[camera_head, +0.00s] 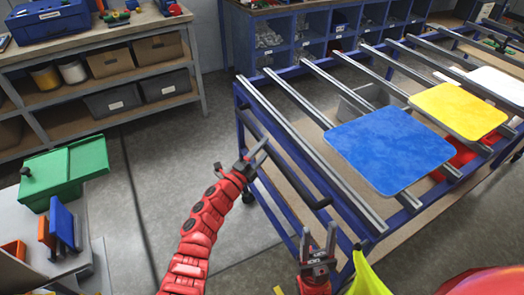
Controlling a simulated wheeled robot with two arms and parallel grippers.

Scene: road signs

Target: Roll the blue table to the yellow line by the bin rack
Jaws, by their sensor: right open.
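The blue table (290,128) is a blue frame with long grey metal rails across its top, on the right. A dark handle bar (292,178) runs along its near left side, and a caster shows below. My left gripper (250,148) is at the far end of this bar; its fingers look spread, and contact with the bar is unclear. My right gripper (318,240) is open and points up beside the table's near corner, with nothing between its fingers. The bin rack (310,35) is the blue shelving behind the table.
A blue panel (388,148), a yellow panel (458,110) and a white panel (500,86) lie on the rails. A shelf bench (100,105) stands at the left, with a green box (65,170) nearer me. Grey floor (165,170) between is clear.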

